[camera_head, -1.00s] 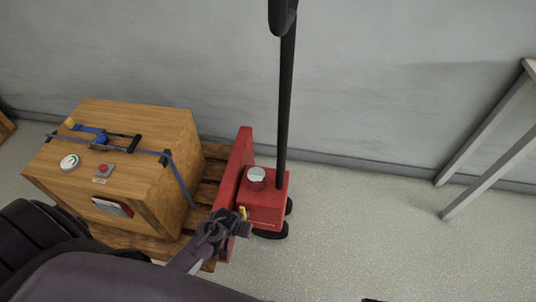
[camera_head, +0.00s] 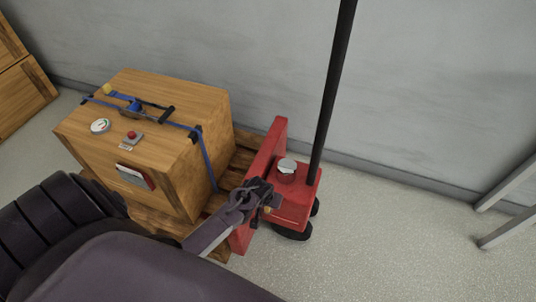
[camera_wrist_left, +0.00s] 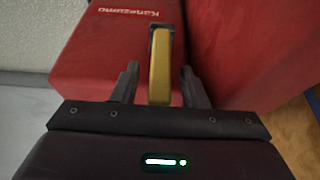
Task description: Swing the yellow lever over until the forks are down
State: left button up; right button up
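The yellow lever (camera_wrist_left: 160,68) sticks out from the red pallet truck (camera_wrist_left: 115,45) in the left wrist view. In the head view only a small bit of the lever (camera_head: 267,209) shows beside my gripper. My left gripper (camera_head: 268,196) is at the truck's red pump housing. In the left wrist view its two fingers (camera_wrist_left: 160,84) are open, one on each side of the lever, with a gap on both sides. The forks are hidden under the wooden pallet (camera_head: 222,190). My right gripper is not in view.
A wooden crate (camera_head: 165,95) with a blue strap stands on the pallet. The truck's black handle (camera_head: 332,90) rises near the grey wall (camera_head: 430,90). Grey table legs (camera_head: 510,182) stand at right. The floor (camera_head: 390,240) right of the truck is clear.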

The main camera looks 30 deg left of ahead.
pick_arm(q)
grip_shut()
dwell(0.3)
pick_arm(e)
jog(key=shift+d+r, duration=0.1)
